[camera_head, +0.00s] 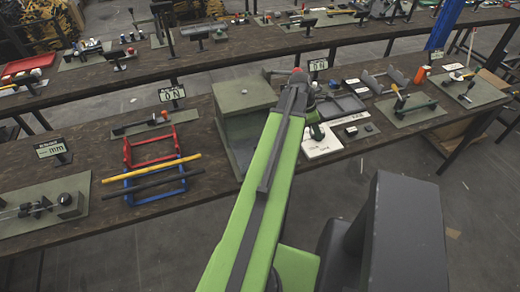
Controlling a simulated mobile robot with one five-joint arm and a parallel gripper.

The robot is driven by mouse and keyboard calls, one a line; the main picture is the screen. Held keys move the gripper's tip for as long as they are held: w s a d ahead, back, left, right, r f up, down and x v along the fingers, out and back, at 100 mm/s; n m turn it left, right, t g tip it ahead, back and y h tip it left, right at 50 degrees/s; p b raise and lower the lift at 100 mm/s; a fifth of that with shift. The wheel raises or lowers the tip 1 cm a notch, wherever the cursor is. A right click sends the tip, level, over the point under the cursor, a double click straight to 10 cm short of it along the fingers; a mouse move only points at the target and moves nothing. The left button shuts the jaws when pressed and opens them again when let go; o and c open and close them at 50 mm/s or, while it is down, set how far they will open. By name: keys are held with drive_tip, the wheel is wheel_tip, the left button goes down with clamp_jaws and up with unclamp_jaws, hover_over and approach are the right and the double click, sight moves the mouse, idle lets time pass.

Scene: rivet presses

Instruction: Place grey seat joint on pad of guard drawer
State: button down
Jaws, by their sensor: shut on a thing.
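My green arm reaches up from the bottom over the middle bench. Its wrist end stands in front of the area between a grey-green box and a white board. My gripper (315,128) shows only as a small dark part beside the arm, low over the board's left edge. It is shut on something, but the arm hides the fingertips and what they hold. I cannot make out the grey seat joint. The grey-green box (243,103), with a small knob on top, may be the guard; I cannot make out its drawer or pad for certain.
The white board (325,148) has small dark parts near it. Grey trays (348,103) lie behind it. A red and blue rack (153,165) holds yellow and black rods at left. An orange bottle (420,75) stands at right. Another bench runs behind.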

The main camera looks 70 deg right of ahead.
drive_tip(key=w+d+n+h, duration=0.1)
drive_tip(key=w+d+n, duration=0.15)
drive_tip(key=w, duration=1.15)
drive_tip(key=shift+n+t, duration=0.25)
drive_tip(key=shift+t, duration=0.05)
drive_tip(key=w+a+f+b, duration=0.4)
drive_tip(key=w+a, duration=0.1)
drive_tip(key=w+a+f+b, duration=0.2)
drive_tip(key=w, duration=0.1)
drive_tip(key=shift+a+f+b, duration=0.15)
drive_tip(key=shift+a+b, duration=0.15)
drive_tip(key=shift+a, duration=0.05)
drive_tip(key=shift+w+a, duration=0.25)
wheel_tip(320, 180, down, 4)
drive_tip(key=b, duration=0.4)
drive_tip(key=shift+f, duration=0.25)
drive_tip(key=c, duration=0.9)
unclamp_jaws()
drive_tip(key=shift+r, duration=0.1)
drive_tip(key=shift+r, duration=0.1)
